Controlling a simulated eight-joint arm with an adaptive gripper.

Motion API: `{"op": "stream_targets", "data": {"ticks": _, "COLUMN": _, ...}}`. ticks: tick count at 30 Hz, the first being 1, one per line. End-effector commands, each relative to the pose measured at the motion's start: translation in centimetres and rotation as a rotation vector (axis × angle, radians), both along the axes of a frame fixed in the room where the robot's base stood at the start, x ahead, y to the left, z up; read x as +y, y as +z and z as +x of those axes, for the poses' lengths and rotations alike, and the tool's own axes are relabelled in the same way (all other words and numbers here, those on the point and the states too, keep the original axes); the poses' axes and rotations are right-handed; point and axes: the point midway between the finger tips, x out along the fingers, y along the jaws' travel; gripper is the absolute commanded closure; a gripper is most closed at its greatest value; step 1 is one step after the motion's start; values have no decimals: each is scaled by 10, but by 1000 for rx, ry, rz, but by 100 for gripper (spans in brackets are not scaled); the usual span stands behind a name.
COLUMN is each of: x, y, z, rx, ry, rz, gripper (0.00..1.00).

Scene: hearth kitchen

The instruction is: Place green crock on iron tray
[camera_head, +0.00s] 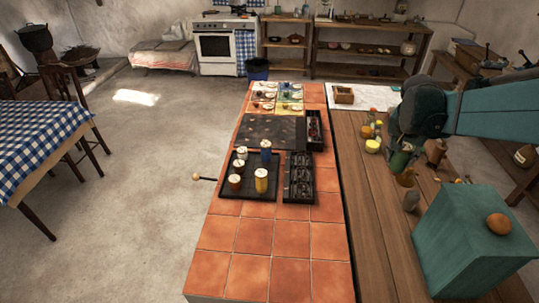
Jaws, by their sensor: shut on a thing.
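The green crock (400,160) shows as a small dark-green shape at the right, over the wooden counter. My gripper (401,149) is shut on it from above; the dark gripper body hides part of it. I cannot tell whether its base is clear of the counter. A dark tray (240,201), which looks like the iron tray, lies on the tiled counter, left of my gripper. Several small crocks with pale tops stand on it: a blue one (266,151), a yellow one (261,181) and brown ones.
A dark compartmented rack (299,185) adjoins the tray's right side. A dark slab (265,130) lies behind. A brown jar (436,151), a yellow pot (373,146) and a grey jar (411,201) stand near my gripper. A teal box (465,245) is in front. The near tiles are clear.

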Motion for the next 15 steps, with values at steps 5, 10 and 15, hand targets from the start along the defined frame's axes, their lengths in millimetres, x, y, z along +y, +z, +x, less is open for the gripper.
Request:
{"op": "stream_targets", "data": {"ticks": 5, "x": 49, "y": -13, "z": 42, "rx": -3, "ry": 175, "rz": 3, "gripper": 88}}
{"op": "stream_targets", "data": {"ticks": 10, "x": 96, "y": -27, "z": 76, "rx": -3, "ry": 338, "rz": 4, "gripper": 88}}
{"op": "stream_targets", "data": {"ticks": 15, "x": 145, "y": -41, "z": 105, "rx": -4, "ry": 495, "rz": 7, "gripper": 88}}
